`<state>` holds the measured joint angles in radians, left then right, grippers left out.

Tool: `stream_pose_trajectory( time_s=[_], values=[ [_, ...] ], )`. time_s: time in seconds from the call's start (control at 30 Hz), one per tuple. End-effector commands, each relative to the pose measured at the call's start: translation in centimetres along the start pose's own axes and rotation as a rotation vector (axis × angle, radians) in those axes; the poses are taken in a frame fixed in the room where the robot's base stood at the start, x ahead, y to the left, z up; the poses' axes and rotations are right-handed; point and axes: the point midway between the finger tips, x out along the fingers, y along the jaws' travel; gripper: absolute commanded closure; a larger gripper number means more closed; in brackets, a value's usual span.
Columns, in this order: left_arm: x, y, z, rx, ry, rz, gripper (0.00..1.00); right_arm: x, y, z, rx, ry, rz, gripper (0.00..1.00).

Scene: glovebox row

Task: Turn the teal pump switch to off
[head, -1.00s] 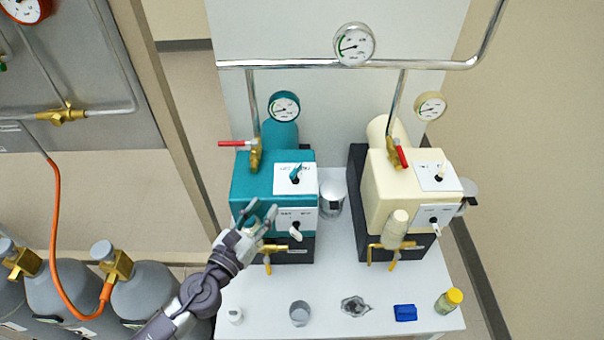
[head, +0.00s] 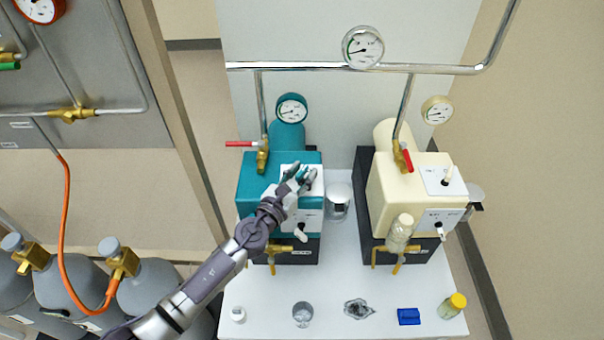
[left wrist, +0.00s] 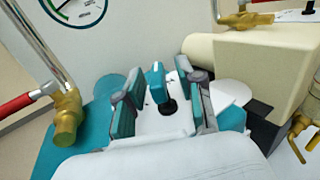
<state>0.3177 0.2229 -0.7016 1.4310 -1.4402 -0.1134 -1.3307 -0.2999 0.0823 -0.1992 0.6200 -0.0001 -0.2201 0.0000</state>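The teal pump (head: 262,172) stands on the left of the white table. Its teal switch lever (left wrist: 156,80) rises from a black base on the white top plate (left wrist: 165,122) in the left wrist view. In the head view my gripper largely covers this switch. My left gripper (head: 300,176) is over the pump's top plate. In the left wrist view the gripper (left wrist: 163,88) has its two fingers apart, one on each side of the lever, with gaps visible. The plate's labels are not readable here. My right gripper is not in view.
A cream pump (head: 405,190) stands to the right. A red-handled valve (head: 261,155) and a pressure gauge (head: 291,108) are beside and behind the teal pump. A lower white knob (head: 301,233) is on its front. Small jars and a blue item (head: 408,316) line the table front.

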Motion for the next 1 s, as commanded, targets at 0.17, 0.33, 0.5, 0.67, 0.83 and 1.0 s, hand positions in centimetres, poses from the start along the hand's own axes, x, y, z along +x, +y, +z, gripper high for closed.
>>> stream_pose_trajectory(
  time_s=[0.17, 0.33, 0.5, 0.67, 0.83, 1.0],
  values=[
    [0.2, 0.0, 0.0, 0.000, 0.000, 0.000, 0.62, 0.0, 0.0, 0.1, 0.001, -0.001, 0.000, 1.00],
    [0.1, 0.0, 0.0, -0.001, 0.000, 0.001, 0.74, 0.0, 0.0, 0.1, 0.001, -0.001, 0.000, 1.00],
    [0.1, 0.0, 0.0, -0.001, 0.000, 0.001, 1.00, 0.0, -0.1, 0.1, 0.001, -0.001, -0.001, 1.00],
    [0.1, 0.0, 0.0, -0.001, 0.000, 0.001, 1.00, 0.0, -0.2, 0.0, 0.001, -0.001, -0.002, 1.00],
    [0.1, 0.0, 0.1, -0.004, 0.001, 0.021, 1.00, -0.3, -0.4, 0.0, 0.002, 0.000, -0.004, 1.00],
    [0.1, -0.1, 0.2, -0.006, 0.002, 0.089, 1.00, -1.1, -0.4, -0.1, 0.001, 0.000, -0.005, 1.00]
  ],
)
